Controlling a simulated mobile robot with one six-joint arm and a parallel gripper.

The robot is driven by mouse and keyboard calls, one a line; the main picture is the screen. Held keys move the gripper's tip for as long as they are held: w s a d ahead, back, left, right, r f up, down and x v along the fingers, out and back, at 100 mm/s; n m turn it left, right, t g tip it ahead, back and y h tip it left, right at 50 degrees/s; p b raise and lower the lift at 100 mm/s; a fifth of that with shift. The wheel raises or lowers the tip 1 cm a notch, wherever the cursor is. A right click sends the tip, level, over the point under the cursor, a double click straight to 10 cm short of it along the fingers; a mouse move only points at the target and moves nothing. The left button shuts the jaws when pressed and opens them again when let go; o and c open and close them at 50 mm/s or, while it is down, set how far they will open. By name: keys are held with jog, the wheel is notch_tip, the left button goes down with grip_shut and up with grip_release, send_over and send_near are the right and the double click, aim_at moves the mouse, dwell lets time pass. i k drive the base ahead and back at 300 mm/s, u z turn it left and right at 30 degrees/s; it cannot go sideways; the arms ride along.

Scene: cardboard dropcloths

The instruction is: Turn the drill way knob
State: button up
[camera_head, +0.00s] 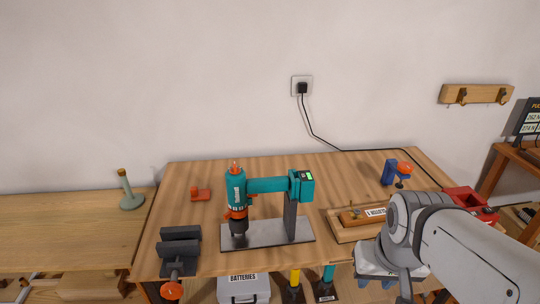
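A teal drill on a stand (262,187) stands upright on the wooden workbench (330,165), on a grey metal base plate (268,234). Its body has orange bands and a dark chuck pointing down at the left end, and a small green display on the right end. Which part is its way knob I cannot tell at this size. My arm comes in from the lower right and bends down in front of the bench's right part, apart from the drill. I cannot make out my gripper's fingers in this view.
A dark vise with an orange knob (172,291) sits at the front left. A blue clamp with an orange knob (389,172), a wooden tray (342,233) and a red box (470,199) are at the right. A black cable (325,143) runs behind. The bench's back left is mostly clear.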

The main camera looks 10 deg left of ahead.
aim_at(235, 170)
jog(key=z, duration=0.15)
jog(key=k, duration=0.5)
jog(key=u, duration=1.3)
jog(key=i, duration=1.15)
jog(key=z, duration=0.15)
